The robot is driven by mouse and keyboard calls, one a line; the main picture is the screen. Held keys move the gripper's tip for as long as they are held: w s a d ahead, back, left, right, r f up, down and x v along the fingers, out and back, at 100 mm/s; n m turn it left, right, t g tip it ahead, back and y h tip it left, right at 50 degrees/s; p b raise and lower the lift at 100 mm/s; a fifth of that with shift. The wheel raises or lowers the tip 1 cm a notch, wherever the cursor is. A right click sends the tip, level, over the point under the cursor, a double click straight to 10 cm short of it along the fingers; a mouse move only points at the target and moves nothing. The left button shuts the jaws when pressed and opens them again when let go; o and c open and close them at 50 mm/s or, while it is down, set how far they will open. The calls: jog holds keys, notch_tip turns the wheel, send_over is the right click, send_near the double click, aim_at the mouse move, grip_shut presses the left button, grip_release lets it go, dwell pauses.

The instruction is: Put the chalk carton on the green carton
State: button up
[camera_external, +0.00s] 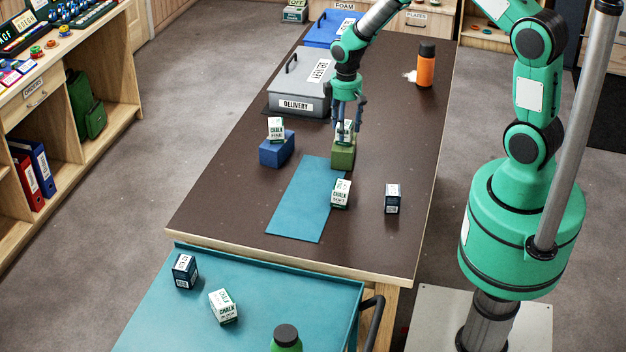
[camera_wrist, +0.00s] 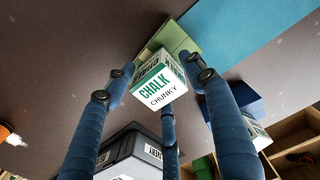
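A white and green chalk carton (camera_wrist: 159,86), lettered "CHALK CHUNKY", is between the fingers of my gripper (camera_wrist: 160,75). In the external view this chalk carton (camera_external: 344,131) is directly over the green carton (camera_external: 343,158), which stands at the blue mat's far end. Whether it rests there or hangs just above, I cannot tell. The green carton also shows behind it in the wrist view (camera_wrist: 178,38). My gripper (camera_external: 347,122) points down with its fingers close around the chalk carton; whether they press on it is unclear.
Another chalk carton (camera_external: 276,128) sits on a blue carton (camera_external: 276,152) to the left. A third chalk carton (camera_external: 341,194) and a dark carton (camera_external: 392,198) stand nearer. A grey delivery box (camera_external: 297,92) and an orange bottle (camera_external: 426,65) are behind. The blue mat (camera_external: 300,205) is mostly clear.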

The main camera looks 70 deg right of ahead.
jog(key=shift+r, duration=0.15)
notch_tip(320, 180, up, 12)
jog(key=p, duration=0.1)
dwell(0.8)
dwell(0.5)
